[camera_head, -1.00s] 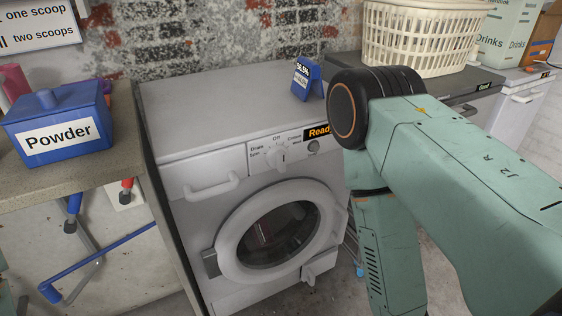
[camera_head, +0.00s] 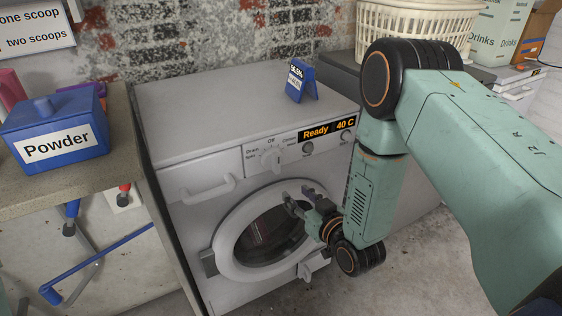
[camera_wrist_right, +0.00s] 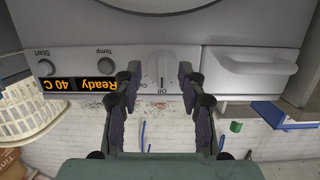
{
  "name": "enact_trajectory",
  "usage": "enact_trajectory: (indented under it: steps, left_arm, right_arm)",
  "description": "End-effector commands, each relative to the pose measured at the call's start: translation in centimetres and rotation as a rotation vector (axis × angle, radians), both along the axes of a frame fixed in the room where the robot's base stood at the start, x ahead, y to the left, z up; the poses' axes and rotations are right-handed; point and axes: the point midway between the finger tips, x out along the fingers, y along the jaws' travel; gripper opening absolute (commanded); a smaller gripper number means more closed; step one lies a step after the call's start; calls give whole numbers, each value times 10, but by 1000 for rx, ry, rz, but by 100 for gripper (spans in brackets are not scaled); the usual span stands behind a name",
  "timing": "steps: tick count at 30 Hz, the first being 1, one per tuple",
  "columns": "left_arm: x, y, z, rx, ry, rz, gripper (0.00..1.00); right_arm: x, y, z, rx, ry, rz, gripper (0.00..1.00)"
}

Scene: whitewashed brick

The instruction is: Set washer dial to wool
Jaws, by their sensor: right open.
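The white washer (camera_head: 215,115) stands in the middle of the head view. Its round white dial (camera_head: 272,158) sits on the front panel, left of the lit display (camera_head: 327,130) reading "Ready 40 C". "Off" is printed above the dial and its ridge looks upright; the wool mark is not readable. My right gripper (camera_head: 300,196) is open and empty, in front of the door and below the dial. In the upside-down right wrist view, the dial (camera_wrist_right: 160,66) appears between the spread fingers (camera_wrist_right: 160,78), apart from them. My left gripper is out of view.
A blue Powder box (camera_head: 85,125) stands on the left counter. A small blue sign (camera_head: 302,82) stands on the washer top. A white basket (camera_head: 415,30) is at the back right. The drawer handle (camera_head: 208,190) juts out left of the dial.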

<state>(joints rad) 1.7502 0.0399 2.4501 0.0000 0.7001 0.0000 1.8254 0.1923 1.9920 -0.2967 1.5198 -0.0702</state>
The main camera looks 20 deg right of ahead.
Motion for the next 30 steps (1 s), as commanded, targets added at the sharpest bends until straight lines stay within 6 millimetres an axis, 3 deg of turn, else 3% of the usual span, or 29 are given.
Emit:
enact_trajectory:
  steps: [3,6,11,22,30]
  left_arm:
    - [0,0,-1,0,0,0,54]
    - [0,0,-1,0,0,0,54]
    - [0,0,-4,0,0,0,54]
    - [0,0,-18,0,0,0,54]
    - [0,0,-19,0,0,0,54]
  right_arm:
    - [12,3,29,1,-146,19,41]
    - [13,3,40,3,-195,22,41]
    - [25,5,42,-2,-210,23,41]
    - [78,13,41,-1,-205,21,41]
    - [89,15,42,-1,-202,21,41]
